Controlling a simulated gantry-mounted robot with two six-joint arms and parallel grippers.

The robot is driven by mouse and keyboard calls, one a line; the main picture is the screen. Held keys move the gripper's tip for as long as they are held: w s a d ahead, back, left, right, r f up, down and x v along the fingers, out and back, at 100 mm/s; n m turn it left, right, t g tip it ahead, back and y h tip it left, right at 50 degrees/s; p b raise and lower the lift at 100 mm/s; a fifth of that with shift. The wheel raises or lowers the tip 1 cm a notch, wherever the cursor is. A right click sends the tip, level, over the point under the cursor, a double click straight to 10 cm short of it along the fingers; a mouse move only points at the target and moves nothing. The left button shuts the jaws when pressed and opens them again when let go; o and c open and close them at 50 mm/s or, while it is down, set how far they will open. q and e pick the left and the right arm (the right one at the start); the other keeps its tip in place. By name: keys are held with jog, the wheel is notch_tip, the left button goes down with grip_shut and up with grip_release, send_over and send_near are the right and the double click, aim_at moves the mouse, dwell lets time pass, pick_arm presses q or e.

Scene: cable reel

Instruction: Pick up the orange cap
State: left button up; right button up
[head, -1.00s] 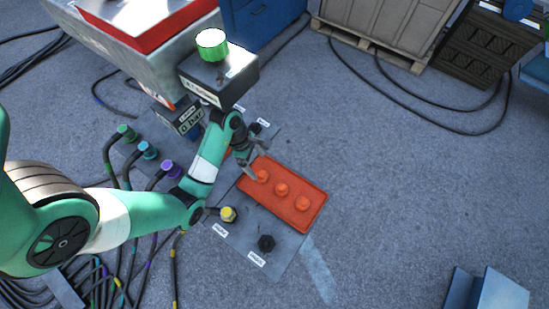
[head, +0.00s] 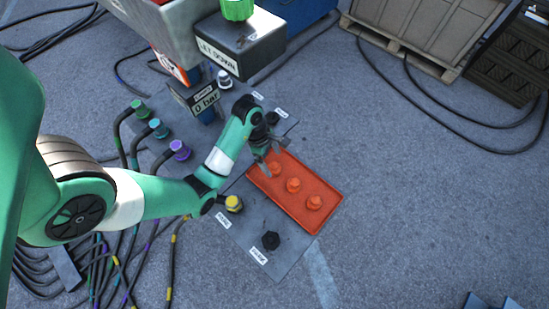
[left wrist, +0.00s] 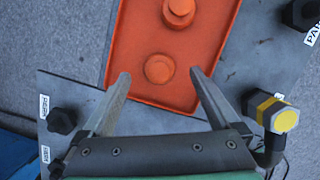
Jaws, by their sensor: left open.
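Several orange caps stand in a row on a shallow orange tray (head: 322,220): a cap nearest my gripper (head: 275,169), a middle cap (head: 293,184) and a far cap (head: 314,202). My left gripper (head: 272,161) is open and empty at the tray's upper-left end, by the nearest cap. In the left wrist view, the open fingers (left wrist: 159,77) reach over the tray edge (left wrist: 150,98). The nearest cap (left wrist: 159,69) lies between the fingertip lines, touching neither finger in the picture. A second cap (left wrist: 180,10) shows farther up. My right gripper is not in view.
The tray lies on a grey plate (head: 285,255) with a yellow-capped connector (head: 233,203) and a black connector (head: 270,240). Green, teal and purple plugs with cables stand left. A grey box (head: 240,42) with a green top rises above. Open floor lies right.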

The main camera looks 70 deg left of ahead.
aim_at(274, 164)
pick_arm(q)
jog(key=b+x, duration=0.1)
jog(key=x, duration=0.1)
jog(key=b+x, duration=0.2)
jog(key=shift+a+f, duration=0.15)
jog(key=shift+f, duration=0.3)
jog(key=shift+r, duration=0.1)
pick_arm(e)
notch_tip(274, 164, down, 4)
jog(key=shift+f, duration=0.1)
pick_arm(q)
jog(key=shift+c, duration=0.2)
grip_shut()
jog(key=shift+r, duration=0.15)
